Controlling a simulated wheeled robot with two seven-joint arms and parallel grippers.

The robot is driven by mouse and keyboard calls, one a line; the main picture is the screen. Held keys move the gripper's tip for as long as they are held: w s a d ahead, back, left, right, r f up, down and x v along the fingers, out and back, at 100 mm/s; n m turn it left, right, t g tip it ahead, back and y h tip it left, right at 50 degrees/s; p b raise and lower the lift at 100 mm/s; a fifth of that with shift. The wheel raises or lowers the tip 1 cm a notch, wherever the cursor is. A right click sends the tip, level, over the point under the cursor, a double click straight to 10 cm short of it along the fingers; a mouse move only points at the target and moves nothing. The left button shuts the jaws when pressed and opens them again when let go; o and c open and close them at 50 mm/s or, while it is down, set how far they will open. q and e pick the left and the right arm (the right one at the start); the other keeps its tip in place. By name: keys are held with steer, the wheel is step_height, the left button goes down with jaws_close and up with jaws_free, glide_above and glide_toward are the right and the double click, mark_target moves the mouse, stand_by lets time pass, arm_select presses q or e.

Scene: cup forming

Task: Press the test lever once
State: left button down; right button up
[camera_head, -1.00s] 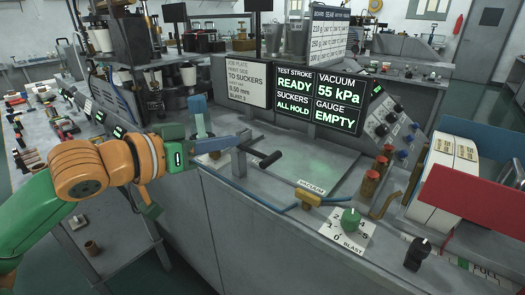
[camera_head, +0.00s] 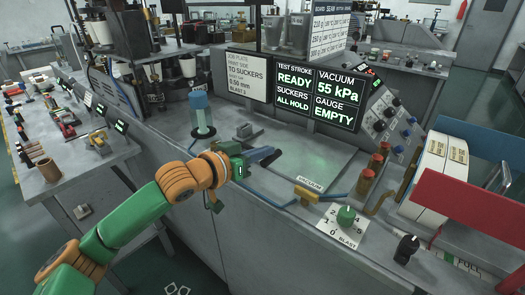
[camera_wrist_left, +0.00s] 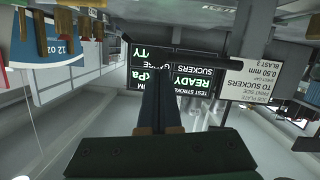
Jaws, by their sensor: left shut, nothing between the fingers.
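The test lever was a black handle on a grey post beside the grey work plate (camera_head: 300,160). In the head view my left gripper (camera_head: 268,157) now covers most of that place, and only a dark part shows by the fingers. The gripper is shut and empty. In the wrist view, which is upside down, the closed fingers (camera_wrist_left: 160,108) point towards the display. I cannot tell whether they touch the lever. The display (camera_head: 317,92) reads test stroke READY, vacuum 55 kPa, suckers ALL HOLD, gauge EMPTY. My right gripper is not in view.
A blue cylinder (camera_head: 201,110) stands on the bench left of the gripper. A green blast knob (camera_head: 346,215), red-topped posts (camera_head: 370,175) and a black knob (camera_head: 406,248) lie to the right. A red panel (camera_head: 465,205) is at the far right.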

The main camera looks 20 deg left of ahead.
arm_select(q)
steer(key=shift+f, duration=0.3)
steer(key=f+m, duration=0.1)
steer(key=f+m+y, duration=0.1)
steer(key=f+m, duration=0.1)
steer(key=f, duration=0.1)
steer(key=shift+s+d+m+t+y, duration=0.2)
steer(key=shift+d+m+t+y, duration=0.1)
steer(key=shift+d+m, duration=0.1)
steer(key=shift+a+f, duration=0.1)
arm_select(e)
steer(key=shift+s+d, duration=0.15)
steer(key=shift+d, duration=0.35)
